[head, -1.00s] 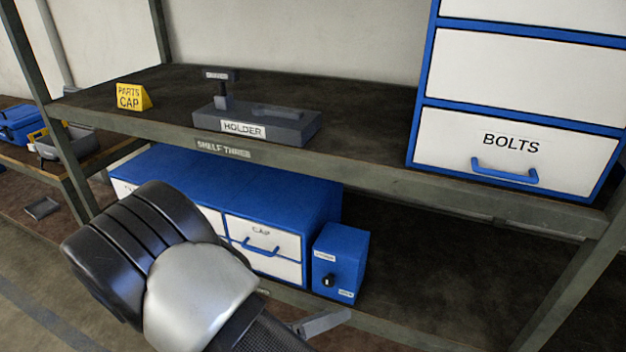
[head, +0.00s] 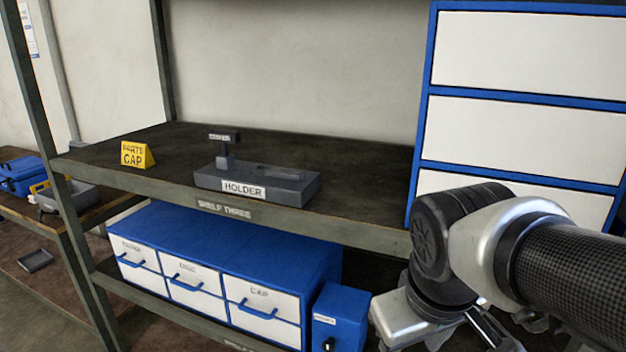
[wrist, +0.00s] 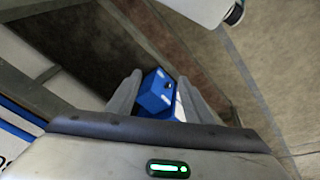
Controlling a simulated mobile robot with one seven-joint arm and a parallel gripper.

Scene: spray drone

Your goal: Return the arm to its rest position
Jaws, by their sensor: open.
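My arm reaches in from the right edge of the head view, with its dark wrist joint and silver link in front of the shelf unit's right side. In the wrist view my gripper (wrist: 160,78) is open, its two grey fingers apart. Nothing is held between them. A small blue box with a black knob (wrist: 155,92) shows beyond the fingers, apart from them. The same blue box (head: 340,312) stands on the lower shelf in the head view, left of my arm.
A grey holder (head: 290,186) and a yellow parts cap sign (head: 137,155) stand on the middle shelf (head: 165,178). Blue-and-white drawers (head: 199,289) sit below. A tall drawer cabinet (head: 520,130) stands right, partly behind my arm. A metal post (head: 50,140) is at left.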

